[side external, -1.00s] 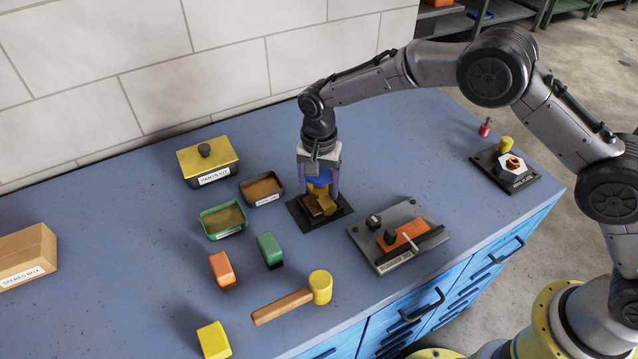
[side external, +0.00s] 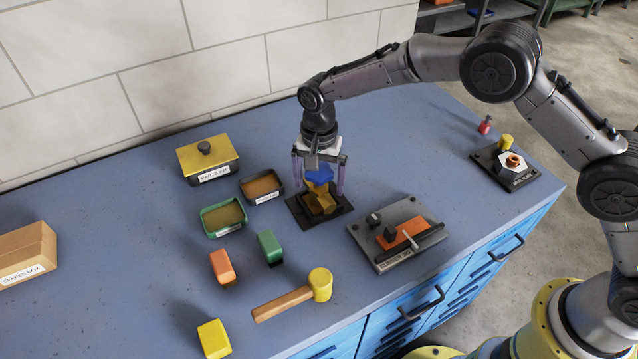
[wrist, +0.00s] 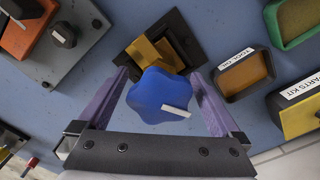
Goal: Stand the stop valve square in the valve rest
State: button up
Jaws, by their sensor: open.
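The stop valve has a blue lobed handwheel (wrist: 160,95) with a white mark and a brass body (wrist: 148,52). In the side view its blue wheel (side external: 320,175) sits above the brass part (side external: 319,198). The valve is at the valve rest, a black base plate (side external: 343,212) that also shows in the wrist view (wrist: 182,24). The wheel covers much of the seat, so I cannot tell whether the body sits square or fully down. My gripper (side external: 319,190) is open, with one finger on each side of the wheel and visible gaps in the wrist view.
A grey fixture (side external: 418,216) with an orange block and dark knobs stands to the right. A dark bin (side external: 262,200), a green bin (side external: 204,222) and a yellow-lidded box (side external: 208,153) are left. A mallet (side external: 285,303) and coloured blocks lie in front.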

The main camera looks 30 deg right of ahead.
notch_tip(320, 180, up, 13)
jog(key=shift+f, duration=0.2)
jog(key=shift+w, duration=0.1)
dwell(0.4)
jog(key=s+d+r+m+t, duration=0.1)
jog(key=d+r, duration=0.2)
jog(key=r, duration=0.3)
jog(key=d+r+t, duration=0.1)
jog(key=d+r, duration=0.3)
jog(key=r, duration=0.2)
jog(key=s+d+r+t, duration=0.2)
jog(key=s+d+r, duration=0.6)
jog(key=s+d, duration=0.15)
jog(key=s+d+n+t, duration=0.1)
jog(key=s+d, duration=0.2)
jog(key=s, duration=0.4)
jog(key=s+d+n+t, duration=0.1)
jog(key=s+d+n, duration=0.1)
jog(key=s, duration=0.5)
jog(key=s+d+f+n, duration=0.1)
jog(key=s+f+n, duration=0.5)
jog(key=s+f, duration=0.3)
jog(key=shift+d+f+n, duration=0.25)
jog(key=shift+f+n, duration=0.05)
jog(key=shift+f, duration=0.2)
